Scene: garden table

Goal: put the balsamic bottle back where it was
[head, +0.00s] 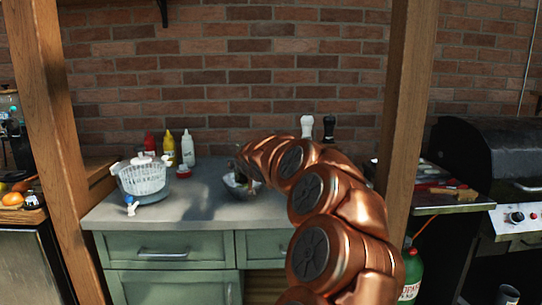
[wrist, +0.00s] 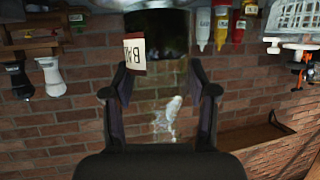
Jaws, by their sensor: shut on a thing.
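In the wrist view, which is upside down, my gripper (wrist: 160,88) has its two dark fingers on either side of the balsamic bottle. The bottle's pale label (wrist: 135,54), with the letters "BA" partly readable, shows beside the left finger. The rest of the bottle is dark or see-through against the bricks and its outline is hard to make out. In the head view my copper arm reaches over the counter (head: 205,207) and hides most of the gripper and bottle. I cannot tell whether the bottle touches the counter.
A white salad spinner (head: 143,178) stands on the left of the counter. Behind it are red (head: 150,146), yellow (head: 169,148) and white (head: 188,145) squeeze bottles. A grey bowl (head: 237,188) sits near my arm's end. White (head: 307,126) and black (head: 329,128) mills stand behind my arm.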

